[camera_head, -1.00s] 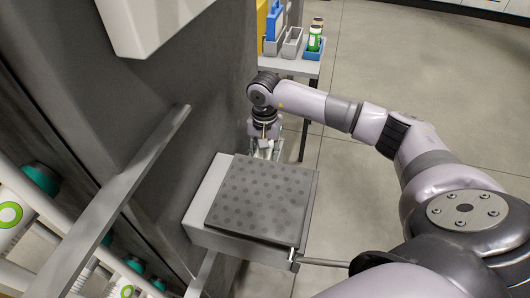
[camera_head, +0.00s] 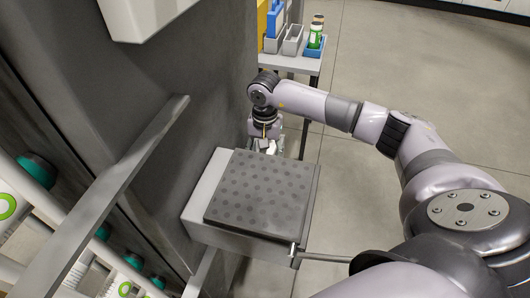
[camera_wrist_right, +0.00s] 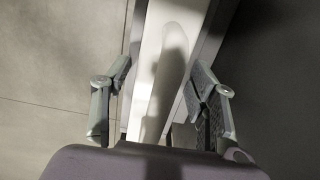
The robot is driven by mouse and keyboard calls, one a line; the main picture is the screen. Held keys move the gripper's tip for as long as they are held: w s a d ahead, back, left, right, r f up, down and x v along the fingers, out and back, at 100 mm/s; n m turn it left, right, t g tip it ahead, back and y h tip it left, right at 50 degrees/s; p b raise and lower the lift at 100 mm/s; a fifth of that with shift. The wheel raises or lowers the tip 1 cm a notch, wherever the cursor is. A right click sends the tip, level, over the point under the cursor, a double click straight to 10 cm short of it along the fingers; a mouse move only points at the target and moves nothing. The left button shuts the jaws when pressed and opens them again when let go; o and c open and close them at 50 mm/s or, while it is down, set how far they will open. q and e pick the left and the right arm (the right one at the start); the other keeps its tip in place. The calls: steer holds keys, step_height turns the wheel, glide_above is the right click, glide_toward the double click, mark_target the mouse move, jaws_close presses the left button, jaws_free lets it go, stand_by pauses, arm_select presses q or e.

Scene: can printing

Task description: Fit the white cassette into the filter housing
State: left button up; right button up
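A grey box with a dotted dark-grey top panel (camera_head: 262,192) and pale sides stands in the middle of the head view; I cannot tell whether it is the filter housing. My right gripper (camera_head: 265,148) points down just behind the box's far edge, its fingertips mostly hidden there. In the right wrist view the fingers of my right gripper (camera_wrist_right: 160,105) are spread apart. A long white strip (camera_wrist_right: 175,55) runs between or beyond them, with a shadow on it. I cannot tell whether it is the white cassette or whether a finger touches it. My left gripper is not in view.
A grey wall (camera_head: 170,100) and a grey rail (camera_head: 115,185) stand left of the box. White tubes with teal caps (camera_head: 38,170) lie at the far left. A side table (camera_head: 305,66) with small bins and a green bottle (camera_head: 315,40) is at the back. Open floor lies right.

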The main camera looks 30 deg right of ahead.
steer(key=shift+o, duration=0.4)
steer(key=shift+d+r, duration=0.1)
steer(key=shift+r, duration=0.05)
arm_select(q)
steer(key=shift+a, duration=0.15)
arm_select(e)
step_height(320, 180, up, 8)
steer(key=shift+f, duration=0.2)
stand_by(0.5)
